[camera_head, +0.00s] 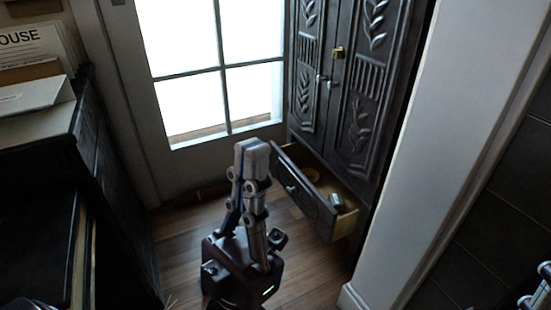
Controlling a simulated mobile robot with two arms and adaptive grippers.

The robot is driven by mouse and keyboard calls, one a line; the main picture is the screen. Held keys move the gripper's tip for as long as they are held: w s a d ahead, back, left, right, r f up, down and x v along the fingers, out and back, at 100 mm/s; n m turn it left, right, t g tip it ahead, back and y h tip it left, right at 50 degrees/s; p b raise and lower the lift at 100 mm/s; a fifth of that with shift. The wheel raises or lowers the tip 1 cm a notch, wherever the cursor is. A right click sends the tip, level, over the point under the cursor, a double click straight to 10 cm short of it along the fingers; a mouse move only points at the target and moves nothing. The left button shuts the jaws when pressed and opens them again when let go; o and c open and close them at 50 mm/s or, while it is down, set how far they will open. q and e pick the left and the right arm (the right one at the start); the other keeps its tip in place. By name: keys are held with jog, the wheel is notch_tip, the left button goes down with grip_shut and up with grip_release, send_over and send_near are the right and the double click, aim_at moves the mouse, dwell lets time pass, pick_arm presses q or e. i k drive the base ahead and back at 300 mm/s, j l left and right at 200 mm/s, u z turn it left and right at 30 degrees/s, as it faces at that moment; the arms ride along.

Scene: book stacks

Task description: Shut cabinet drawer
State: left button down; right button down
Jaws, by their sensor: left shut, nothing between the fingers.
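The dark carved cabinet (357,78) stands at the upper right of the window door, with its two doors closed. Its bottom drawer (303,198) is pulled open, angled out over the wooden floor. A small round knob shows on the drawer front, and a small grey object (336,200) lies inside. My left gripper (252,152) points up in front of the drawer, to its left in the picture, with its fingers together and nothing between them. I cannot tell whether it touches the drawer.
A white wall edge (424,140) stands close on the right of the cabinet. A dark shelf unit (88,150) with papers and boxes on top fills the left. A glass-paned door (185,105) is behind. Free wooden floor (182,240) lies between.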

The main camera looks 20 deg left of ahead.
aim_at(287, 161)
jog(key=z, duration=0.6)
jog(key=j+z, duration=0.15)
jog(key=z, duration=0.45)
jog(key=j+z, duration=0.1)
jog(key=z, duration=0.45)
jog(key=j+z, duration=0.1)
jog(key=z, duration=0.5)
jog(key=j+z, duration=0.1)
jog(key=z, duration=1.1)
jog(key=k+j+z, duration=0.1)
jog(key=z, duration=1.05)
jog(key=u, duration=0.5)
jog(key=k+u, duration=0.1)
jog(key=u, duration=0.45)
jog(key=j+u, duration=0.1)
jog(key=u, duration=0.4)
jog(key=k+j+u, duration=0.1)
jog(key=u, duration=0.45)
jog(key=j+u, duration=0.1)
jog(key=u, duration=0.4)
jog(key=j+u, duration=0.1)
jog(key=u, duration=0.45)
jog(key=j+u, duration=0.1)
jog(key=u, duration=0.4)
jog(key=j+u, duration=0.1)
jog(key=u, duration=0.45)
